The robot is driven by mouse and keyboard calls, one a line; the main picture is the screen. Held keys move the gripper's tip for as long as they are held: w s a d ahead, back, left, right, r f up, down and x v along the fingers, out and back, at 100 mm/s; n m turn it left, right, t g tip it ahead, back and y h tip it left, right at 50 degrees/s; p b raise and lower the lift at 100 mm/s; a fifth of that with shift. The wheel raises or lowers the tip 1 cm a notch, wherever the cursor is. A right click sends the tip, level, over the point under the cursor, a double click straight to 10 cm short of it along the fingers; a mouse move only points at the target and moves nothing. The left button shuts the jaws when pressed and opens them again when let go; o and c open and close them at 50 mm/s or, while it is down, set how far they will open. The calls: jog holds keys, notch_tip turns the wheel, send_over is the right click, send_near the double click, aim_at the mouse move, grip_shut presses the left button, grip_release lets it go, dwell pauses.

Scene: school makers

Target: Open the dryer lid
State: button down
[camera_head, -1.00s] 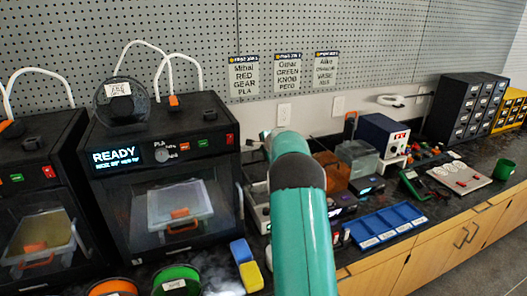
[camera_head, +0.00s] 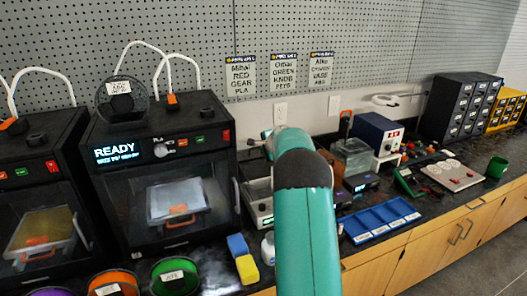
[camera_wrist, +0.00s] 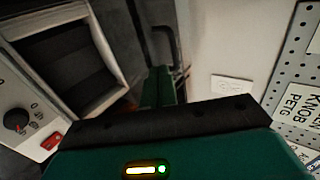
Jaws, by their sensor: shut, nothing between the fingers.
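A pale grey box (camera_head: 257,202) stands between the black printer and my arm in the head view. It seems to be the dryer, but my arm hides its right part. The wrist view shows, at upper left, a pale-framed box (camera_wrist: 103,42) with a dark recessed top, a black knob and a red switch. I cannot tell whether its lid is raised. A dark bent bar (camera_wrist: 166,38) stands beside it. My gripper (camera_wrist: 165,88) is shut and empty near the bar; contact cannot be told. In the head view my arm hides the gripper.
Two black printers (camera_head: 165,195) stand at left. A blue tray (camera_head: 378,220), a glass-like container (camera_head: 352,158) and a blue power unit (camera_head: 378,135) stand right of my arm. The pegboard wall (camera_head: 300,50) is behind.

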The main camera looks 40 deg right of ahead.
jog(key=v, duration=0.8)
jog(key=shift+r, duration=0.2)
jog(key=shift+s+a, duration=0.1)
jog(key=shift+s, duration=0.1)
